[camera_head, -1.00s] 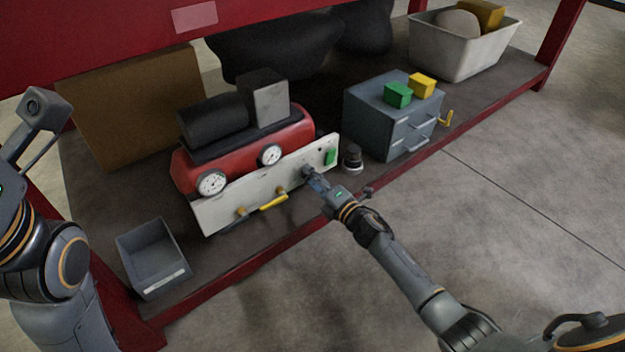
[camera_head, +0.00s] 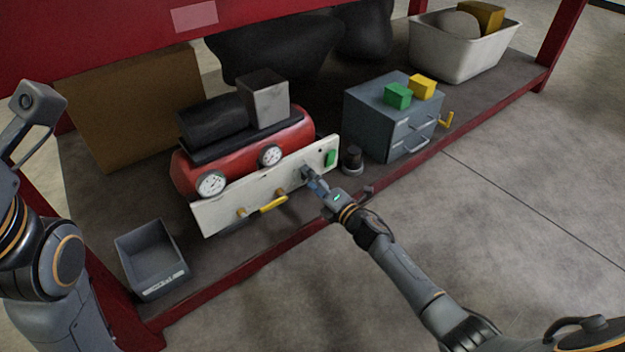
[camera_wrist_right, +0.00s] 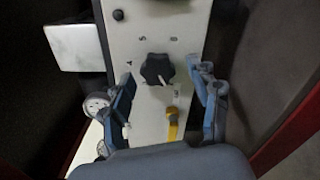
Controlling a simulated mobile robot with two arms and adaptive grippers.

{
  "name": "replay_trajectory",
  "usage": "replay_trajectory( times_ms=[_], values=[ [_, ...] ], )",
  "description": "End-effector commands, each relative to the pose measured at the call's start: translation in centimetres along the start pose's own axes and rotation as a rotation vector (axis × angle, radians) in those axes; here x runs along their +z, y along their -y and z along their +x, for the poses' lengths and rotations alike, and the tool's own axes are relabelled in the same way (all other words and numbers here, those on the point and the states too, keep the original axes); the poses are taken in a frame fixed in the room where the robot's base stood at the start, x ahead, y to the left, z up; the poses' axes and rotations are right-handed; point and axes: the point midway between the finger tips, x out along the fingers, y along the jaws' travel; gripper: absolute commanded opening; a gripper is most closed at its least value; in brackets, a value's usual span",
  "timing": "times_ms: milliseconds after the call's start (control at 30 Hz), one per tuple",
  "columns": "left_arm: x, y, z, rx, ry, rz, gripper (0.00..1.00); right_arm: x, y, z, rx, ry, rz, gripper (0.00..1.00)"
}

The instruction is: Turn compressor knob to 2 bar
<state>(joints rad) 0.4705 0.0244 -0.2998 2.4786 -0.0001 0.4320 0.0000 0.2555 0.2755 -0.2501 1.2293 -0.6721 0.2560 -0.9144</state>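The red compressor (camera_head: 240,160) stands on the shelf with a pale front panel (camera_head: 222,218) facing me. In the right wrist view the dark, lobed compressor knob (camera_wrist_right: 155,67) sits on this panel (camera_wrist_right: 140,22), with a white pointer mark on its lower right edge. Printed scale marks stand around it; they are too small to read surely. My right gripper (camera_wrist_right: 162,72) is open, one finger on each side of the knob, with visible gaps. In the head view the right gripper (camera_head: 315,182) is at the panel's right part and hides much of the knob. No left fingers show.
Two white gauges (camera_head: 211,184) and a yellow handle (camera_head: 273,204) are near the gripper. A green switch (camera_head: 331,158) and a dark cylinder (camera_head: 352,159) are to its right. A grey drawer cabinet (camera_head: 368,124) stands farther right; an open grey bin (camera_head: 150,257) is front left.

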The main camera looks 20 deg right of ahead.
Motion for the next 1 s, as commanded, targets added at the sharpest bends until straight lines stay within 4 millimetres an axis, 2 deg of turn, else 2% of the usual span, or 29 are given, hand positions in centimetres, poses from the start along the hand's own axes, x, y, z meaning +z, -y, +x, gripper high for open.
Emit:
replay_trajectory(
  times_ms=[233,367,467,800,1000],
  values=[
    [0.2,0.0,-0.1,0.000,0.004,0.001,0.40,0.1,-0.1,-0.1,0.001,0.002,0.000,0.61],
    [0.1,0.0,-0.1,-0.001,0.004,0.000,0.40,0.1,0.1,-1.0,-0.001,0.001,-0.001,0.61],
    [0.1,0.0,-0.1,-0.002,0.003,0.000,0.40,0.1,0.0,-2.5,-0.001,0.000,-0.002,0.61],
    [0.1,0.0,-0.1,-0.003,0.002,-0.001,0.40,0.0,0.1,-9.4,-0.002,0.000,0.000,0.61],
    [0.1,0.0,-0.1,-0.003,0.002,-0.001,0.40,0.0,0.0,-11.5,0.000,0.001,0.001,0.61]
  ],
)
